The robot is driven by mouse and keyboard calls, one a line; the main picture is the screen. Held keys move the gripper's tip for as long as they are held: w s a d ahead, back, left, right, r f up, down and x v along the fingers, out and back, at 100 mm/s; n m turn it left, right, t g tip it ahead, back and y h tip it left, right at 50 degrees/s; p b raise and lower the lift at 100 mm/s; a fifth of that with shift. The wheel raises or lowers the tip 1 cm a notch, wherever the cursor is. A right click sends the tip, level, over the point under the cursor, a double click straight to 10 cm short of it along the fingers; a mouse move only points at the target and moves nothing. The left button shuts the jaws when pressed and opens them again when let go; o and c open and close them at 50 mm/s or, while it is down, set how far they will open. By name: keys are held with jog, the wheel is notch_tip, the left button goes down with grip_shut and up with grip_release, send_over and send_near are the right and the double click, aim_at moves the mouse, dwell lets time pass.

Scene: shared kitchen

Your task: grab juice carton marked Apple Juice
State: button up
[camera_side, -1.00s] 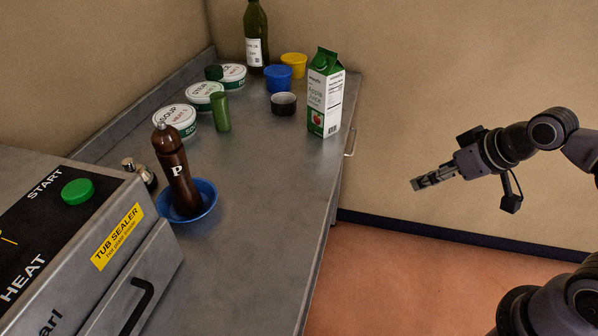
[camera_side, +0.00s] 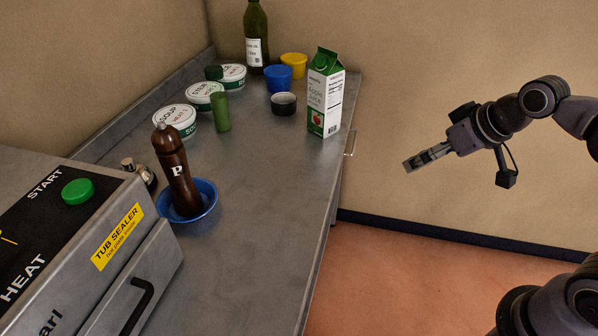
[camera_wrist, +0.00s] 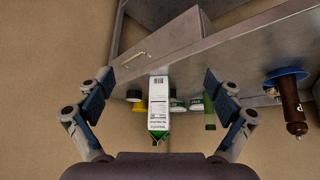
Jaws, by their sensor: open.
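The Apple Juice carton (camera_side: 324,97) is white and green with a gable top and a red apple picture. It stands upright near the right edge of the counter in the side view. My gripper (camera_side: 408,166) is off the counter to the right of the carton, apart from it and empty. In the wrist view the carton (camera_wrist: 159,104) appears between the two open fingers of my gripper (camera_wrist: 163,95), some distance beyond them, with its green top toward the bottom of the picture.
A black bowl (camera_side: 283,104), blue tub (camera_side: 278,78) and yellow tub (camera_side: 294,64) stand left of the carton. A green bottle (camera_side: 256,38), soup tubs (camera_side: 174,120) and a green cylinder (camera_side: 221,112) are farther left. A pepper mill (camera_side: 177,172) stands in a blue bowl (camera_side: 211,191).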

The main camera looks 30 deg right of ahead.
jog(key=w+r+n+g, duration=0.1)
jog(key=w+r, duration=1.1)
jog(key=w, duration=0.4)
jog(key=r+n+g, duration=0.1)
send_over(326, 73)
jog(key=d, duration=0.3)
jog(key=shift+s+d+f+g+y, duration=0.1)
jog(key=shift+f+g+y, duration=0.2)
jog(key=shift+y, duration=0.1)
jog(key=x, duration=0.9)
jog(key=shift+f, duration=0.45)
jog(key=shift+s, duration=0.1)
jog(key=c, duration=1.6)
jog(key=shift+r, duration=0.1)
jog(key=c, duration=0.3)
